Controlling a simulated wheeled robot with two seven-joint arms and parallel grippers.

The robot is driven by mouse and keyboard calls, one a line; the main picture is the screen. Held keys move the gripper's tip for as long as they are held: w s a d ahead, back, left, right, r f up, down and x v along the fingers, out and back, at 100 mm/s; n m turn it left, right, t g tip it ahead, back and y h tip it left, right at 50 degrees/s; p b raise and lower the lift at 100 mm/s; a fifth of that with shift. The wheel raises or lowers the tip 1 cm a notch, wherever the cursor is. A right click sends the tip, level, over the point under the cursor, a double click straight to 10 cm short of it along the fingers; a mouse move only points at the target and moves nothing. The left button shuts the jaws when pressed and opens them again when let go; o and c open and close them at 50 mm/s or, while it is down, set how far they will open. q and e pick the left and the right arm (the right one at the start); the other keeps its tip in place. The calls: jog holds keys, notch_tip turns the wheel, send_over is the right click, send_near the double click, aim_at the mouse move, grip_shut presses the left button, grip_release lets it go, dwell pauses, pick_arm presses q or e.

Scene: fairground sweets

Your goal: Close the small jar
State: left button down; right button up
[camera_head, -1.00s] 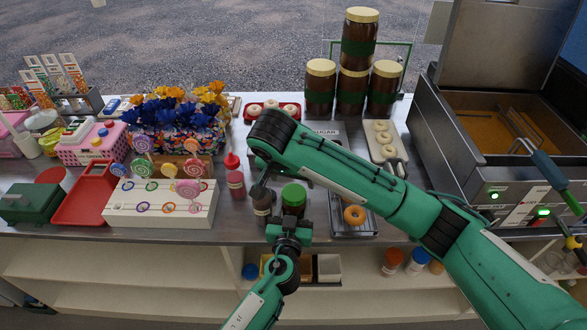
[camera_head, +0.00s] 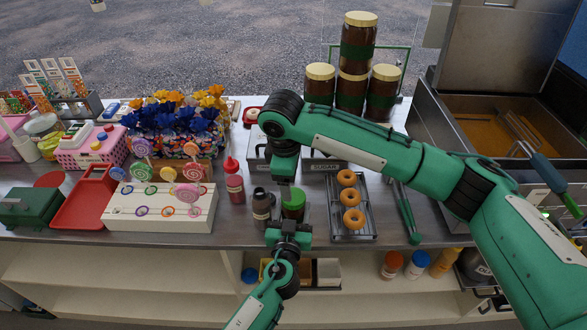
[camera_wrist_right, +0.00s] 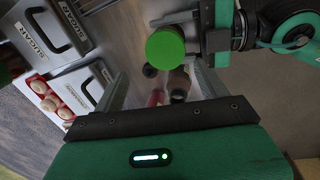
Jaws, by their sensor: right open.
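The small jar (camera_head: 292,214) is dark brown with a green lid (camera_head: 298,197), near the counter's front edge. In the right wrist view the round green lid (camera_wrist_right: 165,48) shows from above; whether it is fully seated cannot be told. My right gripper (camera_head: 286,182) points down just above the lid. My left gripper (camera_head: 290,228) comes from the front and looks shut around the jar's body below the lid. Its fingertips are partly hidden.
A dark bottle (camera_head: 262,206) stands close left of the jar, with a red bottle (camera_head: 234,182) behind it. A doughnut tray (camera_head: 366,228) and green-handled tongs (camera_head: 408,214) lie to the right. Metal sugar boxes (camera_wrist_right: 52,30) are behind.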

aim_at(293, 196)
jog(key=n, duration=0.4)
jog(key=shift+d+r+n+g, duration=0.2)
jog(key=shift+r+n+g, duration=0.15)
jog(key=shift+n+g, duration=0.05)
jog(key=n, duration=0.4)
jog(key=r+n, duration=0.1)
jog(key=n, duration=0.1)
jog(key=shift+w+d+g+y, duration=0.1)
jog(key=shift+d+g+y, duration=0.1)
jog(key=shift+g+y, duration=0.2)
jog(key=shift+f, duration=3.95)
